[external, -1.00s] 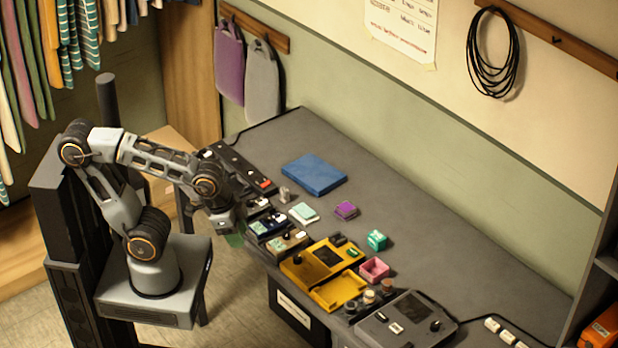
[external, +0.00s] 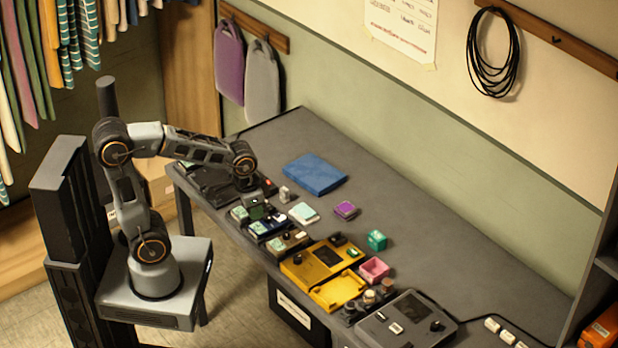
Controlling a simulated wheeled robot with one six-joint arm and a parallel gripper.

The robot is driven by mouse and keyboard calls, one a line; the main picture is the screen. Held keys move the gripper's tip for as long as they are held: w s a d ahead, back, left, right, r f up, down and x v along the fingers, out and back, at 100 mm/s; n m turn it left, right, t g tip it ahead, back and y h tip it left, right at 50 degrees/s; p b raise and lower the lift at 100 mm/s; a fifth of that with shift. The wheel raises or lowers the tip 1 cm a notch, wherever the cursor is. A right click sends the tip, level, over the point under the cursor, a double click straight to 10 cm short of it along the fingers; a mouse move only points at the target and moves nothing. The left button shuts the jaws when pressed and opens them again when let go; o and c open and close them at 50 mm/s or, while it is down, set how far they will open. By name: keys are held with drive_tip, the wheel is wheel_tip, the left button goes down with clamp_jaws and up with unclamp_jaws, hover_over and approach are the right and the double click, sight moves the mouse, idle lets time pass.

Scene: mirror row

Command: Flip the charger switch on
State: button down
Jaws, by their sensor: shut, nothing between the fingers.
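A long black unit (external: 212,184) lies along the left end of the table, with a small red-orange part (external: 270,181) near its right end; it looks like the charger, but its switch and the switch position are too small to tell. My forearm and wrist cover part of it. My gripper (external: 256,210) points down just in front of the unit's right end, over a row of small dark devices (external: 268,228) with pale green and white parts. Its fingers are shut and empty. I cannot tell whether the tips touch anything.
A blue folded cloth or pad (external: 315,174) lies behind. A small grey piece (external: 285,194), a pale green block (external: 304,213) and a purple block (external: 345,210) stand close to the right. A yellow case (external: 322,262) is further right. The table's back is clear.

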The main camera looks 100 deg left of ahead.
drive_tip(key=a+f, duration=0.2)
drive_tip(key=a, duration=0.9)
drive_tip(key=m+b, duration=0.1)
drive_tip(key=m, duration=1.1)
hover_over(269, 181)
drive_tip(key=s+d, duration=0.2)
drive_tip(key=shift+w+a+r+m, duration=0.1)
drive_tip(key=shift+r+m, duration=0.1)
drive_tip(key=shift+m, duration=0.3)
drive_tip(key=shift+w+r+m, duration=0.1)
drive_tip(key=shift+r+m, duration=0.05)
drive_tip(key=shift+m, duration=0.35)
drive_tip(key=f, duration=0.4)
drive_tip(key=w+a+f+p, duration=0.1)
drive_tip(key=f, duration=0.9)
drive_tip(key=shift+w+a, duration=0.2)
